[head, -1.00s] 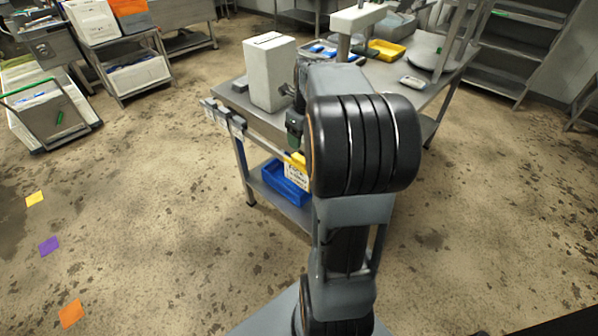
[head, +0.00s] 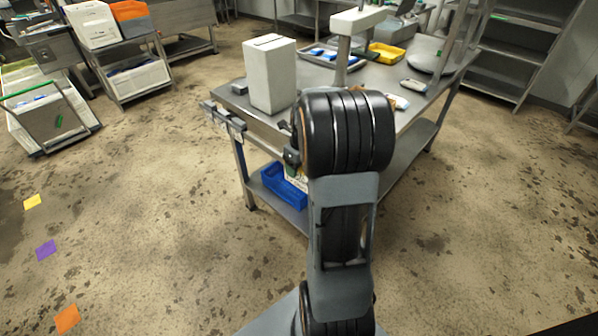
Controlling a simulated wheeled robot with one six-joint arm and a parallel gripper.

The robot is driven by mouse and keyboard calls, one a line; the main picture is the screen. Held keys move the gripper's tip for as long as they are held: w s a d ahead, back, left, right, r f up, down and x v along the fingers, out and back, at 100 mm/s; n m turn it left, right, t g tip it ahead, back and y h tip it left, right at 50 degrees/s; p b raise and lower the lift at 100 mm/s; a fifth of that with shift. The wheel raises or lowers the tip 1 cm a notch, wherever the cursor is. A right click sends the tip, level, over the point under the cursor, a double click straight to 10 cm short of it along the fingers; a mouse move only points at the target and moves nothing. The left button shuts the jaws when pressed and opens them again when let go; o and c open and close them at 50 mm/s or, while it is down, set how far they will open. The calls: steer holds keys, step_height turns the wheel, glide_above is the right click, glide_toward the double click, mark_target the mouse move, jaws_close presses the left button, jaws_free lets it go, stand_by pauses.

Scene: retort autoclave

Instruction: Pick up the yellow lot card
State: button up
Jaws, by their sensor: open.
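A small flat yellow card (head: 32,201) lies on the floor at the far left of the head view, well away from my arm. My gripper (head: 288,142) shows only in part, as dark pieces sticking out left of my black arm joint. It is open and stands in front of the near edge of the steel table, far to the right of the yellow card. The rest of my gripper is hidden behind the joint.
A purple card (head: 46,250) and an orange card (head: 67,319) lie nearer on the floor. The steel table (head: 318,73) carries a white box (head: 270,78) and a yellow tray (head: 388,54). A blue bin (head: 284,188) sits below. The left floor is open.

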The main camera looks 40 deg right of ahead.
steer(key=shift+f, duration=0.15)
steer(key=shift+c, duration=0.5)
steer(key=c, duration=0.9)
steer(key=shift+a+r, duration=0.2)
steer(key=shift+r, duration=0.55)
step_height(320, 180, up, 5)
steer(key=shift+r+p, duration=0.2)
steer(key=shift+p, duration=0.3)
steer(key=s+a, duration=0.1)
steer(key=a, duration=0.8)
steer(key=s+a, duration=0.2)
steer(key=a, duration=0.8)
steer(key=shift+s+a+b, duration=0.15)
steer(key=shift+s+b, duration=0.1)
steer(key=shift+b, duration=0.15)
